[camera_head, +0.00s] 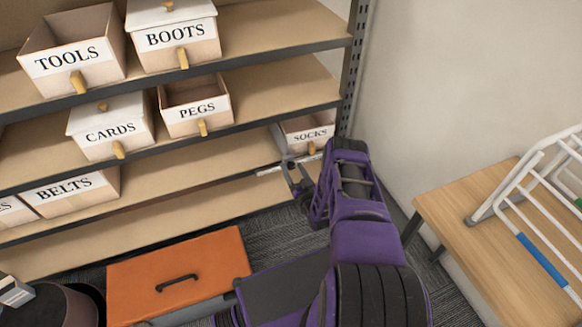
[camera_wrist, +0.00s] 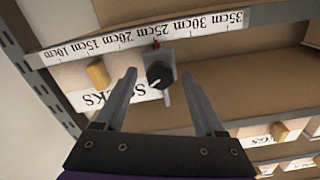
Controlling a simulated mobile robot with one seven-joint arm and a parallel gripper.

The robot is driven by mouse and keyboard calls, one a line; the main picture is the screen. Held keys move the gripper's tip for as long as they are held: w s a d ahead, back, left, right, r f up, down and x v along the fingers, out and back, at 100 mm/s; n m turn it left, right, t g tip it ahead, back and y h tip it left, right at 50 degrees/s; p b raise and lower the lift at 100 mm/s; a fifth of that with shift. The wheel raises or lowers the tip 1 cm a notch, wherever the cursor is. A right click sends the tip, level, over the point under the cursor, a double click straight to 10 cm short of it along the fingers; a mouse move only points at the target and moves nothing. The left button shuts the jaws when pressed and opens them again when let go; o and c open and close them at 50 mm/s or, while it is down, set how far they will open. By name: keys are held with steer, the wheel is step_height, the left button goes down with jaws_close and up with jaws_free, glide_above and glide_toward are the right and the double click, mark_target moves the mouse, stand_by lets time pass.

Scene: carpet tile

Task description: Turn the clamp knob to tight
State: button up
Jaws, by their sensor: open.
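The clamp knob (camera_wrist: 159,73) is a round black knob with a pale pointer line, on a small grey clamp body at a shelf's front edge. A small red mark (camera_wrist: 155,43) shows just above it in the wrist view; the pointer does not seem to line up with it. My gripper (camera_wrist: 159,76) is open, with one finger on each side of the knob and visible gaps between. In the head view my gripper (camera_head: 292,178) is at the shelf edge below the SOCKS bin, and the knob cannot be made out there.
A white measuring strip (camera_wrist: 200,25) runs along the shelf edge. The SOCKS bin (camera_head: 306,134) sits close behind. Other labelled bins, such as PEGS (camera_head: 196,107), fill the shelves. An orange box (camera_head: 180,270) stands below left; a wooden table (camera_head: 470,230) with a white rack is at right.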

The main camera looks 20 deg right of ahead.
steer(key=shift+c, duration=0.2)
jaws_close()
stand_by(0.3)
steer(key=m, duration=1.1)
steer(key=shift+m, duration=0.4)
steer(key=m, duration=0.5)
steer(key=shift+d+f, duration=0.1)
steer(key=m, duration=0.5)
steer(key=shift+m, duration=0.4)
